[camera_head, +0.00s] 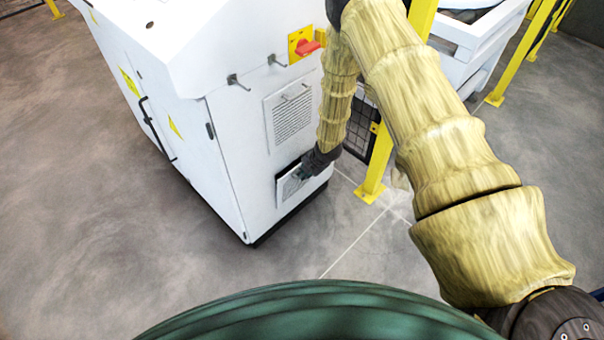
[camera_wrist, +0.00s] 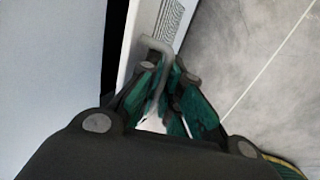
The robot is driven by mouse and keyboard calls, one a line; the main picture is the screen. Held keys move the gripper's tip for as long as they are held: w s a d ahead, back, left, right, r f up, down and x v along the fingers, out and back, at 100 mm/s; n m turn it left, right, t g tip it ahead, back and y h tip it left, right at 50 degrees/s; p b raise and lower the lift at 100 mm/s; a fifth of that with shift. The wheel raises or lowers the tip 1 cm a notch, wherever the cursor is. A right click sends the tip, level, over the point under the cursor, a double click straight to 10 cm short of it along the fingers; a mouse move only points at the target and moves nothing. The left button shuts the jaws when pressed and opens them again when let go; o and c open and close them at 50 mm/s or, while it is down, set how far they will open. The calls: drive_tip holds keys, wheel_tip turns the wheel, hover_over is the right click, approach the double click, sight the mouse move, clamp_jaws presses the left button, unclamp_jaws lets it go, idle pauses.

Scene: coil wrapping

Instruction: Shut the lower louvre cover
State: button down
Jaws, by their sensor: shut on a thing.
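The lower louvre cover (camera_head: 288,186) is on the low part of the white cabinet's front in the head view. It is tilted outward, with a dark gap showing above it. My gripper (camera_head: 303,173) is at the cover's top right and hides part of it. In the wrist view my gripper (camera_wrist: 163,105) has its green fingers closed around the grey bar handle (camera_wrist: 157,46) of the cover. The cover's white edge and slats (camera_wrist: 170,20) show beyond the fingers. The exact contact on the handle is partly hidden by the fingers.
The upper louvre cover (camera_head: 292,118) lies flush in the white cabinet (camera_head: 225,140). Two hooks and a red switch (camera_head: 306,47) are above it. A yellow post (camera_head: 376,165) stands close to the right of my forearm. The grey floor (camera_head: 330,235) in front is clear.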

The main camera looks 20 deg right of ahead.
drive_tip(key=shift+a, duration=0.15)
drive_tip(key=c, duration=1.9)
unclamp_jaws()
drive_tip(key=shift+f, duration=0.1)
drive_tip(key=shift+o, duration=0.2)
drive_tip(key=shift+s+r, duration=0.1)
drive_tip(key=shift+r, duration=0.3)
drive_tip(key=v, duration=1.1)
drive_tip(key=shift+s+r, duration=0.1)
drive_tip(key=shift+c, duration=0.4)
